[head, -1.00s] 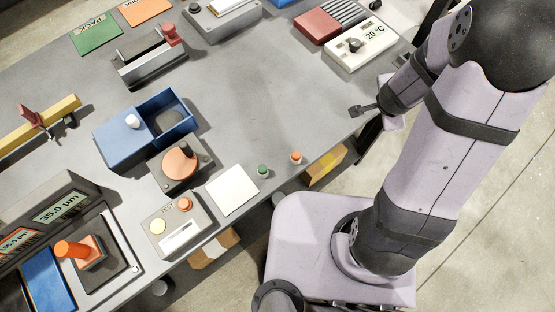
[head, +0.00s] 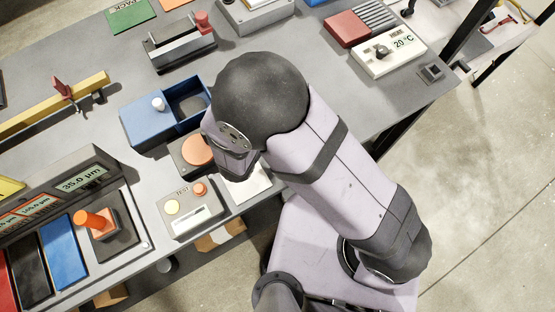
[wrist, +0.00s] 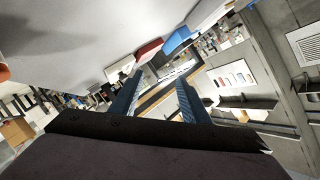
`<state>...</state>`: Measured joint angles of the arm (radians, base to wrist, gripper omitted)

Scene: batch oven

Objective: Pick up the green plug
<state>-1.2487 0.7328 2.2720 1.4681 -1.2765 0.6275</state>
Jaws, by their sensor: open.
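The green plug does not show in either present view; in the head view my arm covers the part of the table where it stood. In the wrist view my gripper (wrist: 160,86) shows two dark blue fingers standing apart with nothing between them. It looks sideways past the table, with the room beyond. In the head view my gripper is hidden under my own arm. An orange piece (wrist: 3,72) shows at the left edge of the wrist view; I cannot tell what it is.
A white pad (head: 248,188) lies partly under my arm, beside the TEST box (head: 188,209) and a box with an orange disc (head: 197,152). A blue open box (head: 150,127) stands behind.

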